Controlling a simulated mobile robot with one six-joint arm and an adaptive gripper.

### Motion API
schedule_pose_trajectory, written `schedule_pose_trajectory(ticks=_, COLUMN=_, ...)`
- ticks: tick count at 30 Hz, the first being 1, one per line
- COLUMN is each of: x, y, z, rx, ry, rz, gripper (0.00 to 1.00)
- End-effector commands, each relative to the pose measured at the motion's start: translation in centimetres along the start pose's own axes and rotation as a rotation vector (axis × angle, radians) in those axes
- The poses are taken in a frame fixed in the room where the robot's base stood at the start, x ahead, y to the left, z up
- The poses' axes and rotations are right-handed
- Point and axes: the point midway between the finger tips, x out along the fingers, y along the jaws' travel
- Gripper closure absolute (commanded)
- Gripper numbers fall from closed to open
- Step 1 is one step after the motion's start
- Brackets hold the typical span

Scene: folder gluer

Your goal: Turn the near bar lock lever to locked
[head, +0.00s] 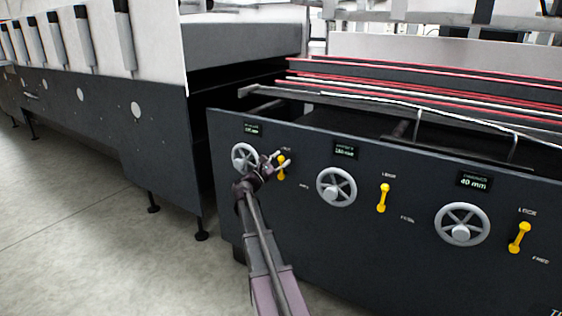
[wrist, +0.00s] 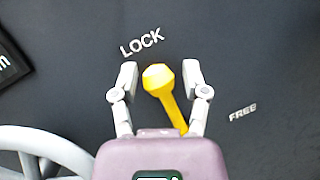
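A yellow lock lever (head: 282,172) is on the dark front panel, the leftmost of three such levers. In the wrist view the lever's knob (wrist: 160,78) sits between my two fingertips, with its shaft running down and slightly right, partly hidden by my gripper. The word LOCK (wrist: 142,43) is just above and left of the knob; FREE (wrist: 243,113) is farther off, lower right. My gripper (wrist: 160,80) is open around the knob, with narrow gaps on both sides. It also shows in the head view (head: 277,160) at this lever.
A grey handwheel (head: 243,158) is close left of my gripper. Two more handwheels (head: 336,187) (head: 462,225) and yellow levers (head: 383,198) (head: 520,237) are farther right. Small displays (head: 345,150) sit above the wheels. The grey floor (head: 80,215) at left is clear.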

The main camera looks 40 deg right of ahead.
Motion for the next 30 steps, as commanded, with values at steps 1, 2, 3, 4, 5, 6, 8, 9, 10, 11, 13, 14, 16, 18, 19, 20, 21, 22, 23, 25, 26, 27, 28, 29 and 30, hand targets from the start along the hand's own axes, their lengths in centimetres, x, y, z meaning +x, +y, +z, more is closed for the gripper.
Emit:
schedule_pose_trajectory(ticks=1, x=0.1, y=0.0, z=0.0, rx=0.0, ry=0.0, rz=0.0, gripper=0.29)
schedule_pose_trajectory(ticks=2, x=0.1, y=0.0, z=0.0, rx=0.0, ry=0.0, rz=0.0, gripper=0.29)
schedule_pose_trajectory(ticks=3, x=0.1, y=0.0, z=0.0, rx=0.001, ry=0.001, rz=-0.001, gripper=0.29)
schedule_pose_trajectory(ticks=4, x=0.1, y=0.0, z=-0.1, rx=0.001, ry=0.001, rz=-0.001, gripper=0.29)
schedule_pose_trajectory(ticks=5, x=0.1, y=0.0, z=-0.1, rx=0.001, ry=0.001, rz=-0.001, gripper=0.29)
schedule_pose_trajectory(ticks=6, x=0.1, y=0.0, z=-0.1, rx=0.001, ry=0.001, rz=-0.001, gripper=0.29)
schedule_pose_trajectory(ticks=8, x=0.1, y=0.0, z=-0.1, rx=0.001, ry=0.001, rz=-0.001, gripper=0.29)
schedule_pose_trajectory(ticks=9, x=0.2, y=0.0, z=-0.1, rx=0.001, ry=0.001, rz=-0.001, gripper=0.29)
schedule_pose_trajectory(ticks=10, x=0.2, y=0.0, z=-0.1, rx=0.001, ry=0.001, rz=-0.001, gripper=0.29)
schedule_pose_trajectory(ticks=11, x=0.2, y=0.0, z=-0.1, rx=0.001, ry=0.001, rz=-0.001, gripper=0.29)
schedule_pose_trajectory(ticks=13, x=0.2, y=0.0, z=-0.1, rx=0.001, ry=0.001, rz=-0.001, gripper=0.29)
schedule_pose_trajectory(ticks=14, x=0.2, y=0.0, z=-0.1, rx=0.001, ry=0.001, rz=-0.001, gripper=0.29)
schedule_pose_trajectory(ticks=16, x=0.2, y=0.0, z=-0.1, rx=0.001, ry=0.001, rz=-0.001, gripper=0.29)
schedule_pose_trajectory(ticks=18, x=0.2, y=0.0, z=-0.1, rx=0.001, ry=0.001, rz=-0.001, gripper=0.29)
schedule_pose_trajectory(ticks=19, x=0.2, y=0.0, z=0.0, rx=0.001, ry=0.001, rz=-0.001, gripper=0.29)
schedule_pose_trajectory(ticks=20, x=0.2, y=0.1, z=0.0, rx=0.001, ry=0.001, rz=-0.001, gripper=0.29)
schedule_pose_trajectory(ticks=21, x=0.2, y=0.1, z=0.1, rx=0.001, ry=0.001, rz=-0.001, gripper=0.29)
schedule_pose_trajectory(ticks=22, x=0.3, y=0.1, z=0.2, rx=0.001, ry=0.001, rz=-0.001, gripper=0.29)
schedule_pose_trajectory(ticks=23, x=0.3, y=0.2, z=0.4, rx=0.001, ry=0.001, rz=-0.001, gripper=0.29)
schedule_pose_trajectory(ticks=25, x=0.5, y=0.4, z=0.8, rx=0.001, ry=0.001, rz=-0.001, gripper=0.29)
schedule_pose_trajectory(ticks=26, x=0.6, y=0.5, z=1.0, rx=0.001, ry=0.001, rz=-0.001, gripper=0.29)
schedule_pose_trajectory(ticks=27, x=0.7, y=0.6, z=1.3, rx=0.001, ry=0.001, rz=-0.001, gripper=0.29)
schedule_pose_trajectory(ticks=28, x=0.8, y=0.7, z=1.6, rx=0.001, ry=0.001, rz=-0.001, gripper=0.29)
schedule_pose_trajectory(ticks=29, x=0.9, y=0.8, z=1.9, rx=0.001, ry=0.001, rz=-0.001, gripper=0.29)
schedule_pose_trajectory(ticks=30, x=1.0, y=1.0, z=2.3, rx=0.001, ry=0.001, rz=-0.001, gripper=0.29)
